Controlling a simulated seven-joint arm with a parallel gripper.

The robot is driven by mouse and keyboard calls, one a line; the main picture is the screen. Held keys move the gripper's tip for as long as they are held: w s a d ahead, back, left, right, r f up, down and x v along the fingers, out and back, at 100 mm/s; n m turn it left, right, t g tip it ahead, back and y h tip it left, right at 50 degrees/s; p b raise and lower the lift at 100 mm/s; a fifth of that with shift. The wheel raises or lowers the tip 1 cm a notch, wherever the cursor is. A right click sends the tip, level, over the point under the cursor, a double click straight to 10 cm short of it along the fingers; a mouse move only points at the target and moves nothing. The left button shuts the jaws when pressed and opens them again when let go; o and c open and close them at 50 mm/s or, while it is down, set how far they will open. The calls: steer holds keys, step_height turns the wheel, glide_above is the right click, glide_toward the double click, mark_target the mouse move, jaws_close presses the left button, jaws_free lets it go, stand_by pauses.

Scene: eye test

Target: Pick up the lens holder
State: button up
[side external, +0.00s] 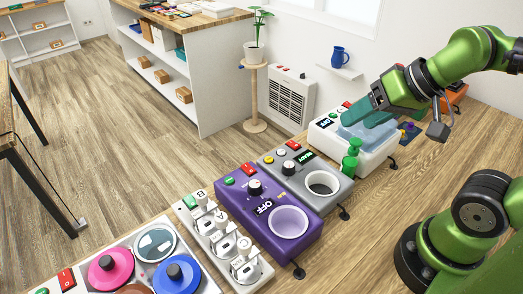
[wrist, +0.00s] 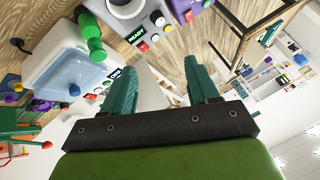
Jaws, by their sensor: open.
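My gripper (side external: 368,112) has teal fingers and hangs over or just beside the white unit (side external: 330,140) with the pale blue basin. In the wrist view my gripper (wrist: 161,82) has its two fingers wide apart, with nothing between them. I cannot tell for sure which thing is the lens holder. A pink disc (side external: 111,271) and a blue disc (side external: 177,279), each with a black knob, sit at the lower left of the side view, far from my gripper.
Between them stand a white row of lettered pieces (side external: 222,232), a purple unit (side external: 238,203) reading OFF and a grey unit (side external: 332,205). A green bottle (side external: 350,162) stands close to the white unit. An orange thing (side external: 457,94) is behind my arm.

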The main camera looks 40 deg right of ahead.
steer(key=shift+c, duration=0.2)
steer(key=m+g+h, duration=0.2)
steer(key=m+g, duration=0.5)
steer(key=m, duration=2.8)
glide_above(201, 194)
step_height(201, 194, down, 16)
steer(key=shift+f, duration=0.15)
jaws_close()
